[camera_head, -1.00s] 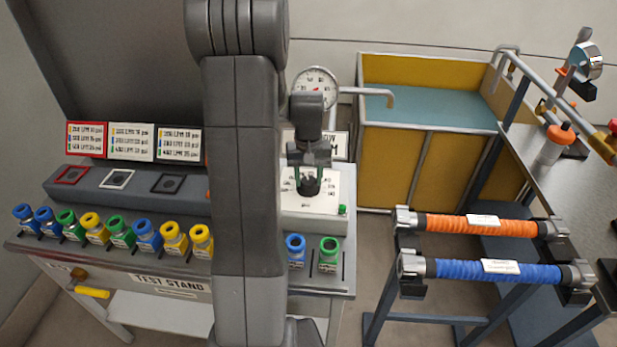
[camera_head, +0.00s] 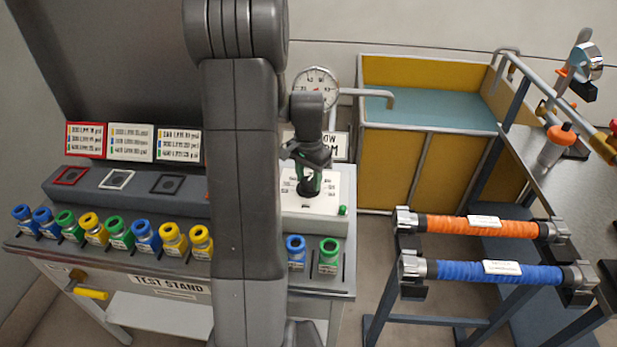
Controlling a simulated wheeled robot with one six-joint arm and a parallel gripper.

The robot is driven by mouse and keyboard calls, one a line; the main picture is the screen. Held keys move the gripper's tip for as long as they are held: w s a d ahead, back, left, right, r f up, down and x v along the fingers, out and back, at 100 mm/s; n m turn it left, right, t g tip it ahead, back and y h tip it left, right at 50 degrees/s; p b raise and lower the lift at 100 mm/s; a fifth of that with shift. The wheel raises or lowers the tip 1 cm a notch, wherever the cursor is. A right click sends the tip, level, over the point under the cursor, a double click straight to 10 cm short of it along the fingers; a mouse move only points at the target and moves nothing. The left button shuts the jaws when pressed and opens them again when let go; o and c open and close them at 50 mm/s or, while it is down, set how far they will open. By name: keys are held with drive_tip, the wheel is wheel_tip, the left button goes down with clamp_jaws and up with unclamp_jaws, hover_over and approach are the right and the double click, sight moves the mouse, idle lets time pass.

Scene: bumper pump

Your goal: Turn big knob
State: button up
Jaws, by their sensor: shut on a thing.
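The big knob (camera_head: 308,188) is a black knob on a white dial panel (camera_head: 328,203) with printed numbers, on the right part of the test stand. My gripper (camera_head: 308,180) points down from above and is shut on the knob, with its fingers on either side. The gripper is rotated at an angle to the panel. My arm and gripper hide part of the knob and dial markings, so the knob's exact setting cannot be read.
A round gauge (camera_head: 315,86) stands behind the panel. Blue (camera_head: 296,250) and green (camera_head: 329,254) fittings sit in front, and several coloured ones line the left. An orange hose (camera_head: 480,226) and a blue hose (camera_head: 495,270) lie on a rack at right. A yellow-walled tank (camera_head: 400,165) stands behind.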

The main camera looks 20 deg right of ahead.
sight(309, 180)
drive_tip(key=shift+r+m, duration=0.1)
drive_tip(key=shift+m, duration=0.2)
drive_tip(key=o, duration=1)
drive_tip(key=shift+c, duration=0.2)
wheel_tip(309, 180, up, 14)
drive_tip(key=shift+f, duration=0.2)
wheel_tip(309, 180, down, 14)
drive_tip(key=shift+r, duration=0.1)
idle(0.6)
